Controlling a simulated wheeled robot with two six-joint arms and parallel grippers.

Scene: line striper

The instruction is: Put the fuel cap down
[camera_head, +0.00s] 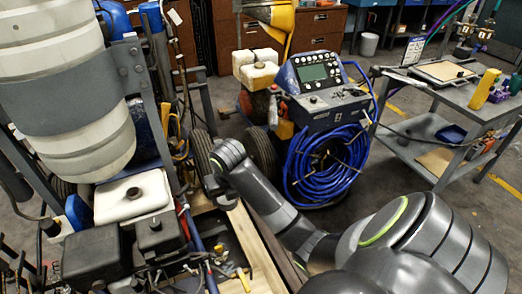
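My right arm comes in from the lower right and reaches to the middle. Its end, with the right gripper (215,190), is beside a black tyre and to the right of a white tank. The fingers are small and dark, and I cannot tell whether they hold anything. The white tank (158,187) at the left has a small dark round spot (133,193) on top; I cannot tell if it is the fuel cap or an open filler neck. No loose fuel cap can be made out for sure. My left gripper is not in view.
A grey cart (428,89) at the right carries a tan tray (443,70) with a small dark object on it and a yellow bottle (482,88). A machine with a blue hose coil (325,165) stands between. Large white barrel (70,90) at left.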

